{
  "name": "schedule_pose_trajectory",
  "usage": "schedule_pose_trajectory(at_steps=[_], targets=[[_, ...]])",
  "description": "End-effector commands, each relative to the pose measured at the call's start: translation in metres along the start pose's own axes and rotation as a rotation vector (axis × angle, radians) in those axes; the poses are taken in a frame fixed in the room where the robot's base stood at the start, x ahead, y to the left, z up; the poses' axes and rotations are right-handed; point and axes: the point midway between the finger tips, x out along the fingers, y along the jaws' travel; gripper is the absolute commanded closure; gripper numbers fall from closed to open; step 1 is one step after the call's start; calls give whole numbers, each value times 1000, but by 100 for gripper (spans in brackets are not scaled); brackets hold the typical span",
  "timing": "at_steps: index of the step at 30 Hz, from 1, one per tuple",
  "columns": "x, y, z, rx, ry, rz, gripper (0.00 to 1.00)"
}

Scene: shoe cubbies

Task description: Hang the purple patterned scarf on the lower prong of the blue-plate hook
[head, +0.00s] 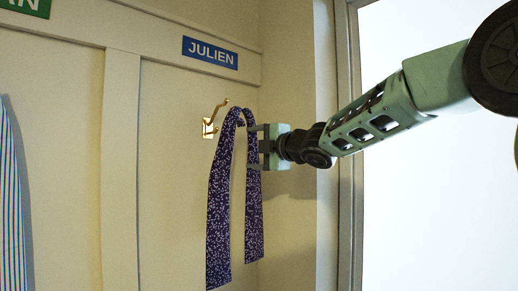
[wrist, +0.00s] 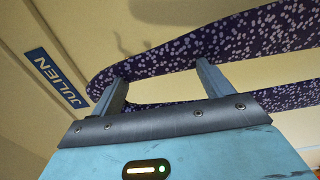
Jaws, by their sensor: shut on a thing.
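The purple patterned scarf (head: 219,215) hangs folded over, with two tails down, in front of the wall. My gripper (head: 257,148) is shut on one side of the scarf just below its fold; the wrist view shows the scarf (wrist: 230,48) at my gripper's fingers (wrist: 160,88). The brass hook (head: 210,126) is on the wall just left of the scarf's fold, under the blue JULIEN plate (head: 210,52). I cannot tell whether the scarf touches the hook. The blue plate also shows in the wrist view (wrist: 57,78).
A green name plate (head: 27,5) is at the upper left, with a striped cloth (head: 10,200) hanging below it. A vertical wall batten (head: 118,170) separates the two bays. A door or window frame (head: 348,200) stands at right, behind my arm.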

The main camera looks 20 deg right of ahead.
Motion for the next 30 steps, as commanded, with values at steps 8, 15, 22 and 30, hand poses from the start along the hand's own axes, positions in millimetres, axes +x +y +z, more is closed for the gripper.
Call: schedule_pose_trajectory(at_steps=[8, 15, 22, 30], targets=[[19, -1, 0, 0, 0, 0, 44], [35, -2, 0, 0, 0, -1, 44], [51, -2, 0, 0, 0, 0, 44], [68, -3, 0, 1, 1, 0, 44]])
